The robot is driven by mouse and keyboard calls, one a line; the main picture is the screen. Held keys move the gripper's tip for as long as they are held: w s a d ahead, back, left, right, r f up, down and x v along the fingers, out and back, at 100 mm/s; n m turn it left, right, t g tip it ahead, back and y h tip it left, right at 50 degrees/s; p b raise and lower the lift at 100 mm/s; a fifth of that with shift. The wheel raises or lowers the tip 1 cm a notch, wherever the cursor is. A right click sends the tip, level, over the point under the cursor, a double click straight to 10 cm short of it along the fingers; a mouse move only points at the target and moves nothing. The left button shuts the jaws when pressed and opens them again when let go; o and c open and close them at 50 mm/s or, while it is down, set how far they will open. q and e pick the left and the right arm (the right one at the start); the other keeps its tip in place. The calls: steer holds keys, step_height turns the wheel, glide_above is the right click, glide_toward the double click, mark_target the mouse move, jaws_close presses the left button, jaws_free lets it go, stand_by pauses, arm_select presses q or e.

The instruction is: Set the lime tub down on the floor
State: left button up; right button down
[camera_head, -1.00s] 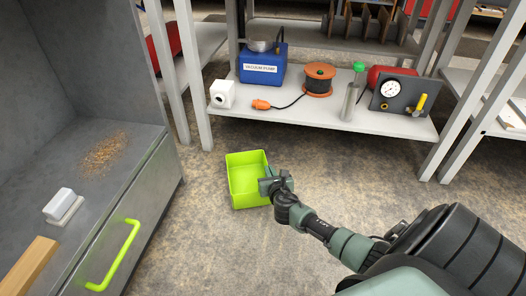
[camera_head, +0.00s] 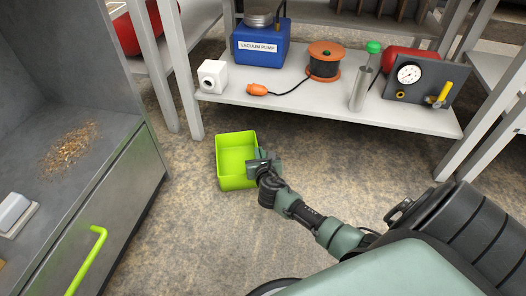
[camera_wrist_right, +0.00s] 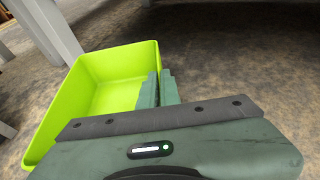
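The lime tub (camera_head: 222,183) is an open-topped, empty box in the middle of the head view, upright over the floor between the grey cabinet and the shelf. My right gripper (camera_head: 262,163) is at the tub's right wall. In the right wrist view the gripper's two fingers (camera_wrist_right: 158,89) are close together on the rim of the lime tub (camera_wrist_right: 75,92), one inside and one outside. I cannot tell whether the tub's base touches the floor (camera_head: 205,235). My left gripper is not in view.
A low white shelf (camera_head: 300,108) stands behind the tub, holding a blue vacuum pump (camera_head: 262,45), a cable reel (camera_head: 325,62) and a gauge panel (camera_head: 418,82). A grey cabinet (camera_head: 120,205) with a lime handle (camera_head: 88,262) stands at left. Floor around the tub is clear.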

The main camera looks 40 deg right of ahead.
steer(key=shift+r, duration=0.2)
steer(key=shift+f, duration=0.2)
steer(key=c, duration=1.6)
jaws_free()
steer(key=shift+c, duration=0.2)
